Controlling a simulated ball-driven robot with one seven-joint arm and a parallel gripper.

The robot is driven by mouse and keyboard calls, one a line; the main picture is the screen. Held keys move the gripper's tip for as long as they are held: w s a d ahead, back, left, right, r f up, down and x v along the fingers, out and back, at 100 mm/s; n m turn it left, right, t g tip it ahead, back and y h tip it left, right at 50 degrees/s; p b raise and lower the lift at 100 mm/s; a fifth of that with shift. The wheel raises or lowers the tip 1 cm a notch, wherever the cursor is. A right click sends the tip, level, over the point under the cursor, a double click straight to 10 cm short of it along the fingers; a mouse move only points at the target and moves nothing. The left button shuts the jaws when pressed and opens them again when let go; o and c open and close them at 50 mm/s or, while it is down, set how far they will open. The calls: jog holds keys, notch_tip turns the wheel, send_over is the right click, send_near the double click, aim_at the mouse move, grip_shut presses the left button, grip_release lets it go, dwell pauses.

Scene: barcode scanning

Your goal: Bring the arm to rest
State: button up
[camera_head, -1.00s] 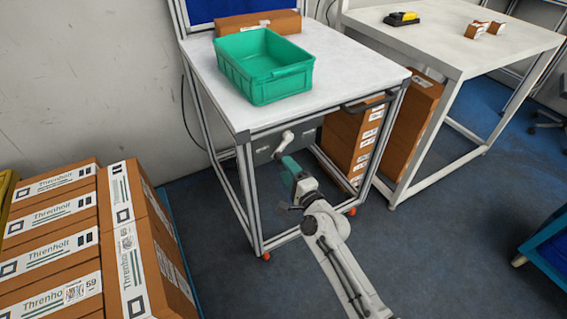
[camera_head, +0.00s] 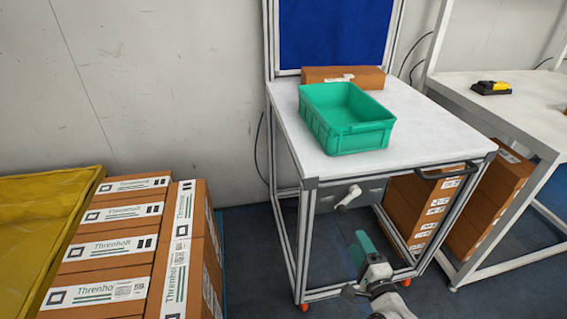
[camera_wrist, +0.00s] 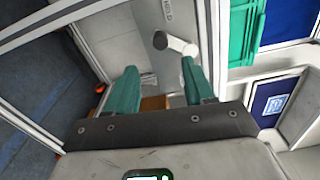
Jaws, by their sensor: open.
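My gripper (camera_head: 358,262) is low in front of the white workbench, near the lower right of the head view. In the wrist view my gripper (camera_wrist: 158,88) shows two green fingers spread apart with nothing held between them. Beyond the fingers, the wrist view shows a white crank handle (camera_wrist: 175,44) on a grey panel. The same crank handle (camera_head: 349,196) shows under the bench top in the head view. Most of my arm is below the frame.
The white workbench (camera_head: 420,150) carries a green crate (camera_head: 345,140) and a brown box (camera_head: 330,76). Threnholt cartons (camera_head: 120,240) stand at left beside a yellow container (camera_head: 40,215). A second table (camera_head: 535,108) with a yellow-black device (camera_head: 491,88) is at right. Cartons (camera_head: 415,210) stand under the bench.

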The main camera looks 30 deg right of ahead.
jog(key=s+a+f+n+g+y, duration=0.2)
jog(key=s+a+n+g+y, duration=0.15)
jog(key=a+n, duration=0.3)
jog(key=s+a+f+n+g+y, duration=0.3)
jog(key=a+n+g+y, duration=0.1)
jog(key=a+n, duration=0.25)
jog(key=s+n+g+h, duration=0.2)
jog(key=s+n+g, duration=0.6)
jog(key=s, duration=0.9)
jog(key=shift+s+d+r+n+g+h+p, duration=0.3)
jog(key=shift+s+d+r+n+g+h, duration=0.05)
jog(key=shift+s+d+n+g, duration=0.1)
